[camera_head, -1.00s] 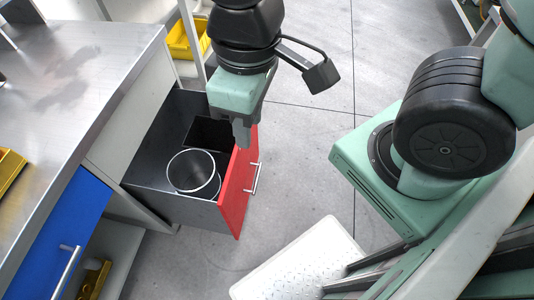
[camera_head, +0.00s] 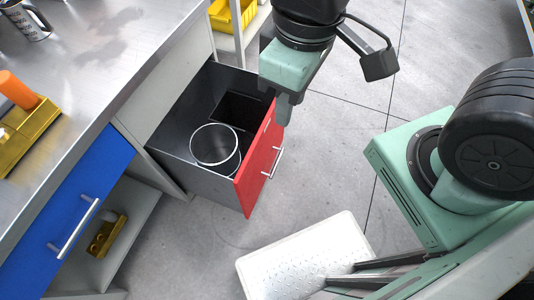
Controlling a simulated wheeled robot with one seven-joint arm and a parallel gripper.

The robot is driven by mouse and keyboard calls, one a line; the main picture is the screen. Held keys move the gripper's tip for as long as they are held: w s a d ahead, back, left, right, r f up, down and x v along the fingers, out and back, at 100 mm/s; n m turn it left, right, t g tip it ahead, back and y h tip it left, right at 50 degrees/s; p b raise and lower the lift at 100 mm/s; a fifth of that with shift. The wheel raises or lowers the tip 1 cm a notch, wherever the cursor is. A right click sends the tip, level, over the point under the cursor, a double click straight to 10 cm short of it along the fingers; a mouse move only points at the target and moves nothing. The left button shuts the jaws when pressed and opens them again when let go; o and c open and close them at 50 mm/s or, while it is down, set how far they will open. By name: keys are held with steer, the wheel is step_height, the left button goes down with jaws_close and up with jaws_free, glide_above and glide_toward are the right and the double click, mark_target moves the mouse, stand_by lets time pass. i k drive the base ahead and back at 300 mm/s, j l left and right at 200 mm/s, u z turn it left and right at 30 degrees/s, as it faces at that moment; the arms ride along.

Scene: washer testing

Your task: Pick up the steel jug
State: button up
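The steel jug (camera_head: 229,165) looks like a round, open metal vessel with a bright rim. It stands upright inside an open drawer with a red front (camera_head: 262,160). A dark rectangular box or compartment (camera_head: 236,112) is beside it, toward the back right of the drawer. My gripper (camera_head: 284,112) points down above the drawer's red front, to the right of the jug and apart from it. Its fingers are small and seen edge-on, so whether they are open cannot be told. Nothing is visibly held.
A steel-topped bench (camera_head: 95,62) with a blue drawer (camera_head: 70,205) stands at left. A yellow bin (camera_head: 228,14) is on a shelf behind.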

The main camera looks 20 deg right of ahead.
mark_target(24, 14)
steer(key=i+j+u, duration=0.1)
steer(key=u, duration=0.4)
steer(key=i+u, duration=0.15)
steer(key=u, duration=0.3)
steer(key=i+u, duration=0.1)
steer(key=u, duration=0.4)
